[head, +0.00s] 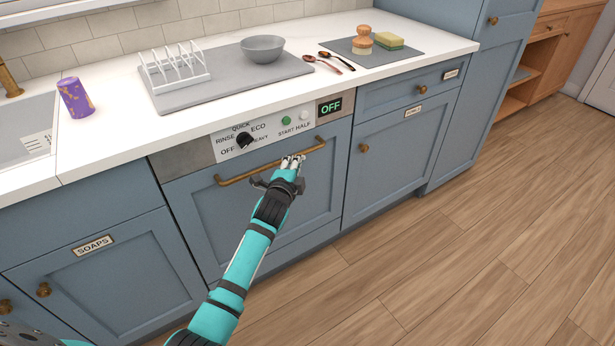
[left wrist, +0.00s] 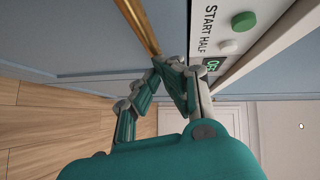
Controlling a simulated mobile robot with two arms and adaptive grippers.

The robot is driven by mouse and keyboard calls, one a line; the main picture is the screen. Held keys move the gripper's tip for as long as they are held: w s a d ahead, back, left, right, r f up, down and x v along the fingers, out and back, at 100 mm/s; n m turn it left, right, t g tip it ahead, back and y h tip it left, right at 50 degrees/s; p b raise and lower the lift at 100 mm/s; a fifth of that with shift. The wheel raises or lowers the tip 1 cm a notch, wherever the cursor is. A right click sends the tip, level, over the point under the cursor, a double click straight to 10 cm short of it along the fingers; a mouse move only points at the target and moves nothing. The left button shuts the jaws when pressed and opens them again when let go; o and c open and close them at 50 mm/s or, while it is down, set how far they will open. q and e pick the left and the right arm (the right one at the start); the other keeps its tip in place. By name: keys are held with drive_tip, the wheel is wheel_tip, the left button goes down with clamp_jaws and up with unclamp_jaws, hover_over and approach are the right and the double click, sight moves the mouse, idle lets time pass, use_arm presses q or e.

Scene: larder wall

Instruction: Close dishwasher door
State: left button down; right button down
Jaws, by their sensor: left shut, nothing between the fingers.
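The dishwasher door (head: 262,205) is a blue panel under a grey control strip (head: 265,129). It stands upright and looks flush, or nearly flush, with the cabinets beside it. Its brass bar handle (head: 245,172) runs across the top of the door, and it also shows in the left wrist view (left wrist: 140,25). My left gripper (head: 292,162) is shut and empty, with its fingertips at the right part of the handle. In the left wrist view the fingertips (left wrist: 167,66) are close to the handle; I cannot tell if they touch. My right gripper is not in view.
The white counter (head: 110,140) above holds a grey board (head: 235,77) with a rack and bowl, a purple cup (head: 76,97), two spoons and a dark mat (head: 375,55). Blue cabinets flank the door. The wooden floor (head: 450,250) in front is clear.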

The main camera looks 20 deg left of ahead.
use_arm(q)
drive_tip(key=shift+a, duration=0.45)
